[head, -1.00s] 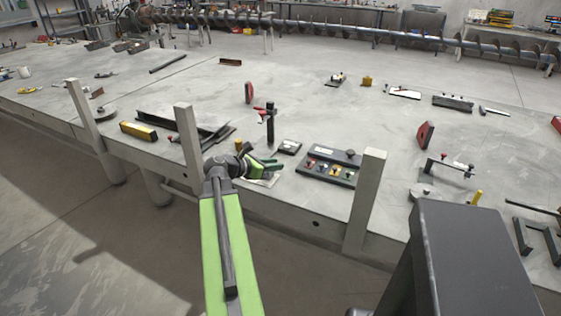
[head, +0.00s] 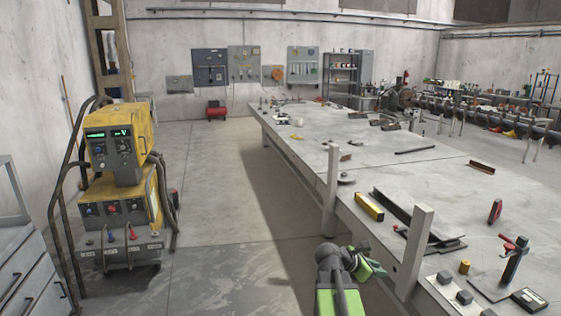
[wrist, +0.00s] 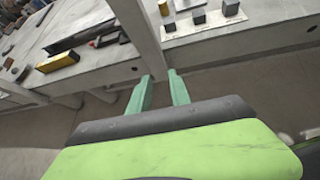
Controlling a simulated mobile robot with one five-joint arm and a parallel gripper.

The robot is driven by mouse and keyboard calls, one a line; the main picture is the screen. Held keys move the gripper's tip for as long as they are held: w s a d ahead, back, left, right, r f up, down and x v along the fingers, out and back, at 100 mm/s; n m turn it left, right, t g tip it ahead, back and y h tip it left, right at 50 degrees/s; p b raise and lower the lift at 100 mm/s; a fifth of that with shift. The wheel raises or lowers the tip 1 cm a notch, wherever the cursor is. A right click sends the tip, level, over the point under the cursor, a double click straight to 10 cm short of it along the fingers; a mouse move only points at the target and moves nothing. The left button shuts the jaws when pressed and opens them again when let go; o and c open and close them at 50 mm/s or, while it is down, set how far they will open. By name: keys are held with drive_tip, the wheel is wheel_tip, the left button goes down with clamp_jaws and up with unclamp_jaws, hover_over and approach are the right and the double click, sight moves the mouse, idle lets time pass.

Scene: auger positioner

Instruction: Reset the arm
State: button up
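My arm is green and dark grey and reaches up from the bottom of the head view. My gripper (head: 368,262) has green fingers and is beside the near long side of the table, left of a pale upright post (head: 414,252). In the wrist view my gripper (wrist: 160,78) has its two fingers apart with nothing between them. The floor and the foot of a post show beyond the fingertips. The gripper appears to be off the tabletop, and its exact height is hard to tell.
The long grey table (head: 290,152) runs along the right. A yellow bar (head: 369,206), dark metal profiles (head: 405,213) and small grey blocks (head: 464,297) lie near its edge. A yellow welding machine (head: 115,145) and a drawer cabinet (head: 30,270) stand left. The aisle floor between is clear.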

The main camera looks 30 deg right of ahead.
drive_tip(key=w+a+f+t+y+p, duration=0.1)
drive_tip(key=w+a, duration=0.3)
drive_tip(key=a, duration=0.3)
drive_tip(key=w+a+t+y+p, duration=0.1)
drive_tip(key=w+a+y, duration=0.15)
drive_tip(key=a, duration=0.45)
drive_tip(key=s+a+f+m+y+p, duration=0.1)
drive_tip(key=a+m+y, duration=0.3)
drive_tip(key=a, duration=1.2)
drive_tip(key=a+f+m+g+y+p, duration=0.1)
drive_tip(key=a+f+m+y, duration=0.3)
drive_tip(key=a+m, duration=0.8)
drive_tip(key=a, duration=0.4)
drive_tip(key=shift+s+g, duration=0.3)
drive_tip(key=shift+s, duration=0.1)
drive_tip(key=shift+f, duration=0.1)
